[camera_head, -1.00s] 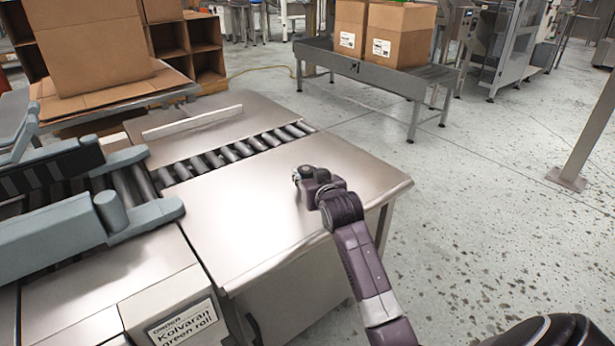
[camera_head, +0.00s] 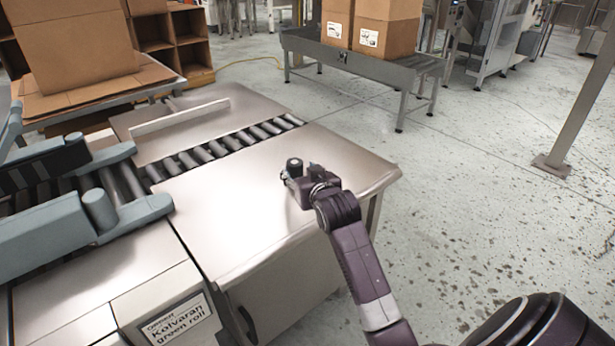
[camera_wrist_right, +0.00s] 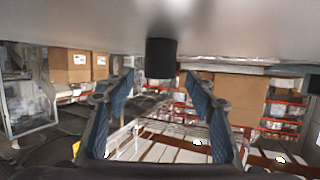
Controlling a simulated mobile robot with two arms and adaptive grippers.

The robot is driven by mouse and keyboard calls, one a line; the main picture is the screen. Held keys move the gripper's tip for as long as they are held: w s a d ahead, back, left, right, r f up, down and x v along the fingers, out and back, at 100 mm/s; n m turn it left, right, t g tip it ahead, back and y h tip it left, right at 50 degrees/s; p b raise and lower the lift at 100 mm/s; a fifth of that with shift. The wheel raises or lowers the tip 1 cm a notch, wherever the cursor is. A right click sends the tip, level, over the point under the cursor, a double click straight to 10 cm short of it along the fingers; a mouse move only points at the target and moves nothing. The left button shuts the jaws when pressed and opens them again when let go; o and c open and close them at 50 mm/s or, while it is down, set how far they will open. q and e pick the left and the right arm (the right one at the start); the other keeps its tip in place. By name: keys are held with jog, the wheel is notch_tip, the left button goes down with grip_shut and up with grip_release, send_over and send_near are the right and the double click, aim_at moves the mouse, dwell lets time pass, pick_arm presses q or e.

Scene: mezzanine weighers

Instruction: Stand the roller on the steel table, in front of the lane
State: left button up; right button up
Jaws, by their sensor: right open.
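The roller (camera_head: 294,167) is a small dark cylinder standing upright on the steel table (camera_head: 240,215), on the bare top to the right of the roller lane (camera_head: 222,148). In the right wrist view, which appears upside down, the black roller (camera_wrist_right: 161,58) meets the pale table surface at the top. My right gripper (camera_head: 291,177) is open at the roller's near side. In the wrist view its two blue fingers (camera_wrist_right: 160,88) are spread wide, with clear gaps to the roller. My left gripper is not in view.
A pale guide bar (camera_head: 180,117) lies across the table beyond the lane. Grey-blue machine parts (camera_head: 60,225) stand at the left. A labelled box front (camera_head: 178,322) is at the near edge. A conveyor with cartons (camera_head: 372,66) stands behind.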

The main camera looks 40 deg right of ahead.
jog(key=v, duration=0.3)
jog(key=shift+s+a+r+p, duration=0.1)
jog(key=shift+s+r+p, duration=0.05)
jog(key=shift+s+p, duration=0.2)
jog(key=v, duration=0.3)
jog(key=shift+s+a+p, duration=0.1)
jog(key=shift+s+p, duration=0.2)
jog(key=shift+p, duration=0.05)
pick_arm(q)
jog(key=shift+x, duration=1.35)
pick_arm(e)
jog(key=shift+s+a+r, duration=0.15)
jog(key=shift+s+r, duration=0.05)
jog(key=shift+s, duration=0.3)
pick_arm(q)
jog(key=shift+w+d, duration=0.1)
